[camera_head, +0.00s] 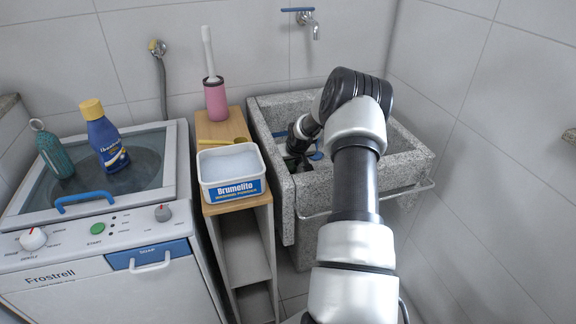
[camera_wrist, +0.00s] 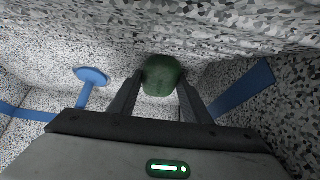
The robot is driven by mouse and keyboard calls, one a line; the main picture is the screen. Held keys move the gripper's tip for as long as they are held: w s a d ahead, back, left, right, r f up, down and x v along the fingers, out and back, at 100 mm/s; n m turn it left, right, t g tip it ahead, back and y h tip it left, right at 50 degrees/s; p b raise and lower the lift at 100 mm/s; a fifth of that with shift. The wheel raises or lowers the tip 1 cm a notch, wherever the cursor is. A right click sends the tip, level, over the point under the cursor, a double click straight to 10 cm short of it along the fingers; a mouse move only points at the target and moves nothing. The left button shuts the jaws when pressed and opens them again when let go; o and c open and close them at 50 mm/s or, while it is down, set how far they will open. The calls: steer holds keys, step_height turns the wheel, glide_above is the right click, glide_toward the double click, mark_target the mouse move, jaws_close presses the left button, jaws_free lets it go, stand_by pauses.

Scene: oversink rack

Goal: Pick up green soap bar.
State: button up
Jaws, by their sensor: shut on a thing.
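The green soap bar (camera_wrist: 162,75) is between the two fingertips of my gripper (camera_wrist: 160,85) in the wrist view. My gripper is shut on it, close to the speckled wall of the sink. In the head view my gripper (camera_head: 298,160) reaches down into the granite sink (camera_head: 290,205). There my arm covers much of the basin, and I cannot make out the soap clearly.
Blue rack parts lie on both sides of my gripper in the wrist view: a round-ended peg (camera_wrist: 90,76) at left and a bar (camera_wrist: 245,88) at right. A faucet (camera_head: 312,27) is above the sink. A narrow shelf with a white powder tub (camera_head: 232,175) and a pink brush holder (camera_head: 216,100) stands left of the sink, beside the washing machine (camera_head: 95,235).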

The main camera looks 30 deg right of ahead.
mark_target(289, 164)
steer(key=shift+r, duration=0.15)
step_height(289, 164, up, 18)
steer(key=p, duration=0.4)
